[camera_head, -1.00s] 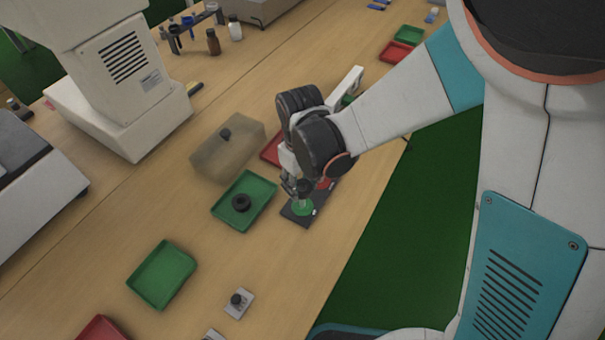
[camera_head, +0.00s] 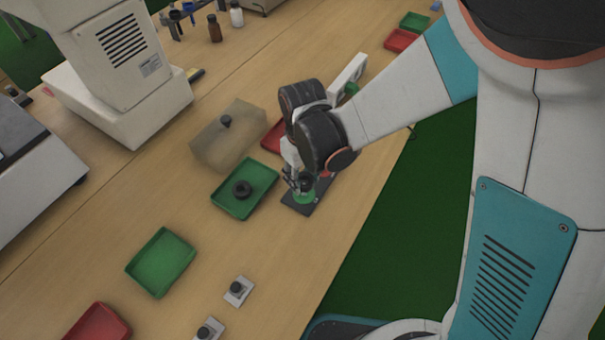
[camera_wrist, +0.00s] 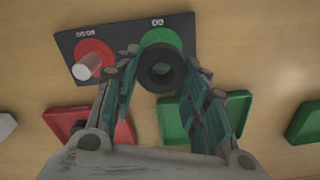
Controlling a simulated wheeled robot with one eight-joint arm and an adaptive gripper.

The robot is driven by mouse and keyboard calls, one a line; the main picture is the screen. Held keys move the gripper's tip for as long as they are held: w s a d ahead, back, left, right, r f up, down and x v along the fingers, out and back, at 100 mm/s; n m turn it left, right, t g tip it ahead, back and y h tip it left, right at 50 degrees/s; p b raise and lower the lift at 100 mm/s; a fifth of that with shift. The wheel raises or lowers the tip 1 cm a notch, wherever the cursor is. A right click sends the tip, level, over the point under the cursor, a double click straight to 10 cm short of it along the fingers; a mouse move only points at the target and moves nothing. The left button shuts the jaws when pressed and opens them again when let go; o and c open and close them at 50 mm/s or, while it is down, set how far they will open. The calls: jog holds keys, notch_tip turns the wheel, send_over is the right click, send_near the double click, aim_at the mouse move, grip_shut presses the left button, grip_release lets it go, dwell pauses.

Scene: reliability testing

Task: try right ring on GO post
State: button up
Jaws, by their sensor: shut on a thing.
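My gripper (camera_wrist: 162,75) is shut on a black ring (camera_wrist: 162,67), with a finger on each side. The ring is over the green disc (camera_wrist: 158,36) of a dark gauge plate (camera_wrist: 122,43), at the short label that seems to read GO. In the head view the held ring (camera_head: 306,184) is low over the green disc (camera_head: 304,197). The green disc's post is hidden, so I cannot tell whether the ring is around it. The red disc (camera_wrist: 86,52) with its pale post (camera_wrist: 87,68) stands bare beside it. Another black ring (camera_head: 242,189) lies in a green tray (camera_head: 229,206).
A red tray (camera_head: 270,138) and a translucent box (camera_head: 215,150) stand behind the plate. Another green tray (camera_head: 160,263), a red tray (camera_head: 97,328) and small blocks with black knobs (camera_head: 238,291) are at the lower left. The table's front edge is close to the plate.

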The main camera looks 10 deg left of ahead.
aim_at(303, 185)
jog(key=shift+f+b, duration=1.75)
jog(key=shift+f, duration=0.35)
jog(key=shift+r, duration=0.1)
jog(key=shift+r+p, duration=2.25)
jog(key=shift+r, duration=1)
